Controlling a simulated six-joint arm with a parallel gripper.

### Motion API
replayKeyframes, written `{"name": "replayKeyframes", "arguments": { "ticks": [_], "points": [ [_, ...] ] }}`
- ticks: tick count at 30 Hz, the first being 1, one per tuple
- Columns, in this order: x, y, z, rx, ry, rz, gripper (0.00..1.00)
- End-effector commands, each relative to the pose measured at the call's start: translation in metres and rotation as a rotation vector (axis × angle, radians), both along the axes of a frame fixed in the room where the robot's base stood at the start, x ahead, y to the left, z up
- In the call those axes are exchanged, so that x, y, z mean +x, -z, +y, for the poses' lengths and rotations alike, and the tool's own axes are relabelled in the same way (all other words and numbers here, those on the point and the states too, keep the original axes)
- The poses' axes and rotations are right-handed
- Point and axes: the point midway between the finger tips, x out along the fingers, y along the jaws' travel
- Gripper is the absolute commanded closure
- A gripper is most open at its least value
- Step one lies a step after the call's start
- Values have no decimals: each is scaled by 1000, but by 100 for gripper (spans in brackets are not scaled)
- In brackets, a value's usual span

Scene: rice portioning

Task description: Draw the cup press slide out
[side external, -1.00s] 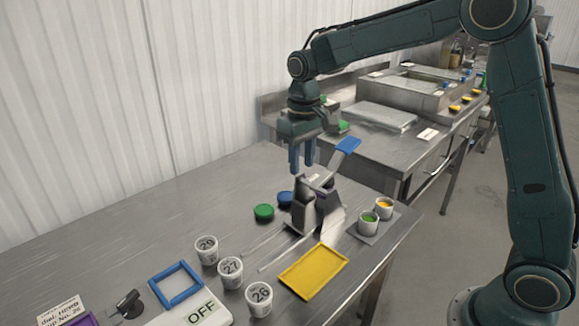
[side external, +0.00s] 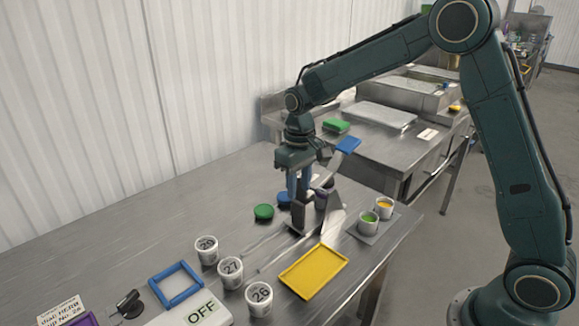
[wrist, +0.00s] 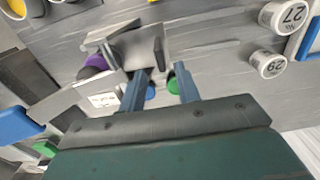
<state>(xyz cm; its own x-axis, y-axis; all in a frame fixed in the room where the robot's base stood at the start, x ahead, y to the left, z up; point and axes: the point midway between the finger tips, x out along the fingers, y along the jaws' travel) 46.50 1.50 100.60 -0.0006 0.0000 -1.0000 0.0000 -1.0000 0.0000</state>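The cup press (side external: 331,212) is a grey metal device on the steel table, with upright plates and two thin rails running toward the front left. Its grey slide block (side external: 302,212) stands at the rail end; in the wrist view the block (wrist: 136,44) has an upright plate near my fingertips. My gripper (side external: 299,196) is lowered at the block, pointing down. In the wrist view my gripper (wrist: 162,72) has its two blue fingers apart, with nothing clearly held. Whether the fingers touch the plate cannot be told. The fingers partly hide the press.
A green lid (side external: 264,212) and a blue lid (side external: 284,199) lie left of the press. A yellow tray (side external: 314,271) lies in front. Two filled cups (side external: 368,222) stand right. Numbered cups (side external: 230,272) and a blue frame (side external: 176,284) are front left. The table's back left is clear.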

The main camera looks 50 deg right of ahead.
Motion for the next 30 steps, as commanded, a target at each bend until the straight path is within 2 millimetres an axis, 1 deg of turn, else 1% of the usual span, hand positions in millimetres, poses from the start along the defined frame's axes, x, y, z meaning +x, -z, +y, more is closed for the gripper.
{"name": "replayKeyframes", "arguments": {
  "ticks": [1,3,9,15,21,29,30],
  "points": [
    [0,9,0,0,0,4,67],
    [-1,20,0,0,0,5,67],
    [-1,49,0,0,0,3,67],
    [0,69,0,0,0,1,67],
    [0,77,0,0,0,0,67],
    [0,78,0,0,0,-1,67],
    [0,78,0,0,0,-1,73]
  ]
}}
